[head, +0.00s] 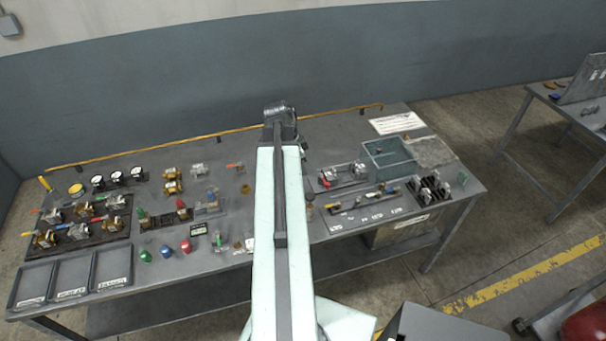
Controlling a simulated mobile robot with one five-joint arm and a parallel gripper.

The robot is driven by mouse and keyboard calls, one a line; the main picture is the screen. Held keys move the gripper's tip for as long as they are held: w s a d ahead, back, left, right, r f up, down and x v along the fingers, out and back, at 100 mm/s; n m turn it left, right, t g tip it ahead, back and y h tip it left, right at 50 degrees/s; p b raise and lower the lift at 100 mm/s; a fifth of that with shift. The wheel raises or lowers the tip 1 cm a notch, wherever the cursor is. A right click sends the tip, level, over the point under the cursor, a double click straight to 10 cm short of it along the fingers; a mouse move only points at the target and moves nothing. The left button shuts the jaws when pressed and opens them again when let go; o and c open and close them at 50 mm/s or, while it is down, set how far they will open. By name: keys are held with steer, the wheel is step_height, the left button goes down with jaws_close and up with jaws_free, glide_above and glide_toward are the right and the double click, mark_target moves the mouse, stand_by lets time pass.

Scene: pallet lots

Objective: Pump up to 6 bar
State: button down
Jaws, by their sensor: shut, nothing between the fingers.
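Several small fittings stand on the grey workbench (230,143), and I cannot tell which is the pump. Three round gauge-like pieces with pale faces, one of them here (117,177), stand at its left; their readings are too small to make out. A metal piece with a red part (352,172) lies right of my arm, beside an open grey-green box (372,150). My pale arm reaches over the middle of the bench and covers part of it. My gripper is hidden from this view.
Brass valves with coloured handles (78,231) and dark trays (72,276) fill the left side. A yellow rail (160,150) runs along the back edge. A white sheet (398,123) lies at the back right. Another table (550,97) stands at the right, with open floor between.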

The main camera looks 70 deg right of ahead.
mark_target(308, 196)
steer(key=b+x, duration=0.6)
steer(key=x, duration=0.1)
steer(key=b+x, duration=0.4)
steer(key=shift+w+a+f, duration=0.25)
steer(key=shift+w, duration=0.1)
steer(key=shift+f, duration=0.25)
step_height(308, 196, down, 4)
steer(key=b, duration=0.4)
steer(key=shift+r, duration=0.15)
steer(key=shift+a, duration=0.15)
steer(key=shift+r, duration=0.1)
